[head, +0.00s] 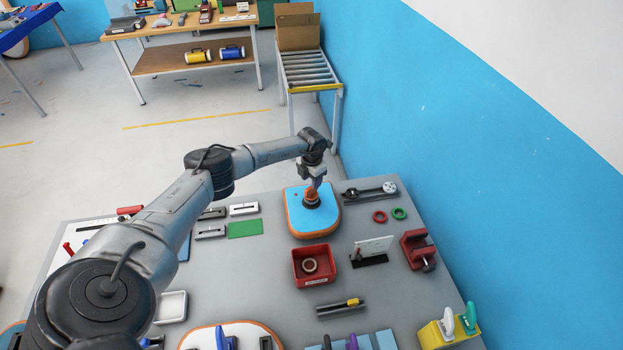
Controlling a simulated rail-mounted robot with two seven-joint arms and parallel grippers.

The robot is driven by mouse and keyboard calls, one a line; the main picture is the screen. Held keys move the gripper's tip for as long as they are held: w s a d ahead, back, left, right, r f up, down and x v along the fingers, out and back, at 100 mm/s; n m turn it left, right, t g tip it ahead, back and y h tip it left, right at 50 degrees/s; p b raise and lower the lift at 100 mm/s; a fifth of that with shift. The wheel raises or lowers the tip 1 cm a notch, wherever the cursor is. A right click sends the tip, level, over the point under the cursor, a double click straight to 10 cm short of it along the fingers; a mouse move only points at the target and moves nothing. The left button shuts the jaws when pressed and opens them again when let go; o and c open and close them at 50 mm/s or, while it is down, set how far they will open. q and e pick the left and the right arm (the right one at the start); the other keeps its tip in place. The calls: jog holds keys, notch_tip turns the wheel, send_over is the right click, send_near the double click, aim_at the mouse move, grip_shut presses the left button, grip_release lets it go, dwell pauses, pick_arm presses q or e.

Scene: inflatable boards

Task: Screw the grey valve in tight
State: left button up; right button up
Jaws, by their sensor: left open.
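A small blue board with an orange rim (298,222) lies on the grey table, right of the middle. A dark grey round part, which looks like the valve (312,204), sits on top of the board. My left gripper (313,190) points down right over this part, with its fingertips at or just above it. The jaws are open. An orange-brown patch shows between the fingers and the part; I cannot tell what it is. The gripper hides the top of the valve, and whether they touch is unclear. My right gripper is not in view.
A red bin (315,281) with a ring inside stands in front of the board. A pump-like tool (369,192), a red ring (380,217), a green ring (399,213) and a red vise (418,251) lie to the right. The blue wall (480,150) borders the table's right side.

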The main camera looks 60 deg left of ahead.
aim_at(311, 192)
pick_arm(q)
jog(key=shift+f, duration=0.1)
jog(key=shift+f+b, duration=2.15)
jog(key=shift+f, duration=0.4)
grip_shut()
jog(key=c, duration=0.7)
grip_release()
grip_shut()
